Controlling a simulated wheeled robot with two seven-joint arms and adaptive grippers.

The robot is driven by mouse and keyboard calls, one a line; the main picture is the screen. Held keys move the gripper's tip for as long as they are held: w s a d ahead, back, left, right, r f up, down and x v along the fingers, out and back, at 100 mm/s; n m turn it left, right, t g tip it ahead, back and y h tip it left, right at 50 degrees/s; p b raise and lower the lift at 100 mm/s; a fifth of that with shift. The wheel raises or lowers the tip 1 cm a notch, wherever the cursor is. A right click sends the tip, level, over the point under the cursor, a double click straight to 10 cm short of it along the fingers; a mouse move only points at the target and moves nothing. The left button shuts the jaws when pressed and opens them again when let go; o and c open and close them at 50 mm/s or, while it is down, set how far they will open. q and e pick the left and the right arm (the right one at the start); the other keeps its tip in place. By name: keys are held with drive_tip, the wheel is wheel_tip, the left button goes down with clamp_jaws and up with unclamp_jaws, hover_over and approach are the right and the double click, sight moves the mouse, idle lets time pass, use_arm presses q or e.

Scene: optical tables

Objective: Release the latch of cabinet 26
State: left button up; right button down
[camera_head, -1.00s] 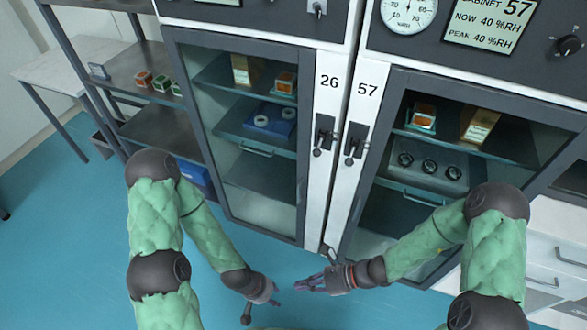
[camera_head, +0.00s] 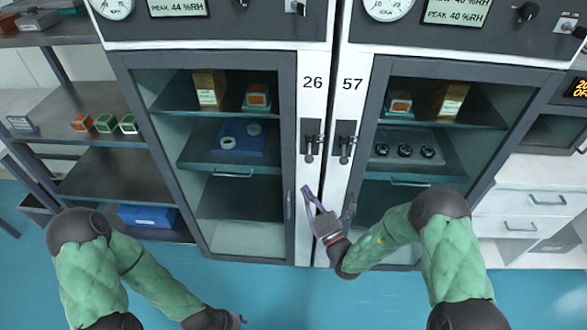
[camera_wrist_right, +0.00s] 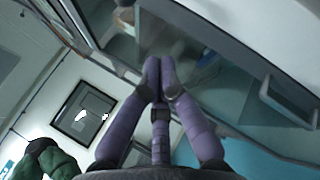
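Cabinet 26 (camera_head: 290,180) has a dark-framed glass door and a white strip marked 26 at its right. Its latch (camera_head: 311,138) is a dark plate on that strip with a small lever hanging down. My right gripper (camera_head: 306,190) is below the latch, apart from it in the picture, with its purple fingers pointing up. In the right wrist view its fingertips (camera_wrist_right: 159,72) meet with nothing visible between them. My left gripper (camera_head: 238,319) is low near the bottom edge, too small and partly hidden to read.
Cabinet 57 stands directly to the right, with a similar latch (camera_head: 345,142) close beside that of cabinet 26. A metal shelf rack (camera_head: 90,100) stands at the left and white drawers (camera_head: 520,205) at the right. Blue floor (camera_head: 290,295) lies clear in front.

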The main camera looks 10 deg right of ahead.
sight(309, 153)
drive_tip(key=shift+d, duration=0.15)
drive_tip(key=shift+w, duration=0.1)
drive_tip(key=w+r+b, duration=0.4)
drive_tip(key=w+r, duration=0.1)
drive_tip(key=w, duration=0.1)
idle(0.7)
drive_tip(key=shift+w, duration=0.1)
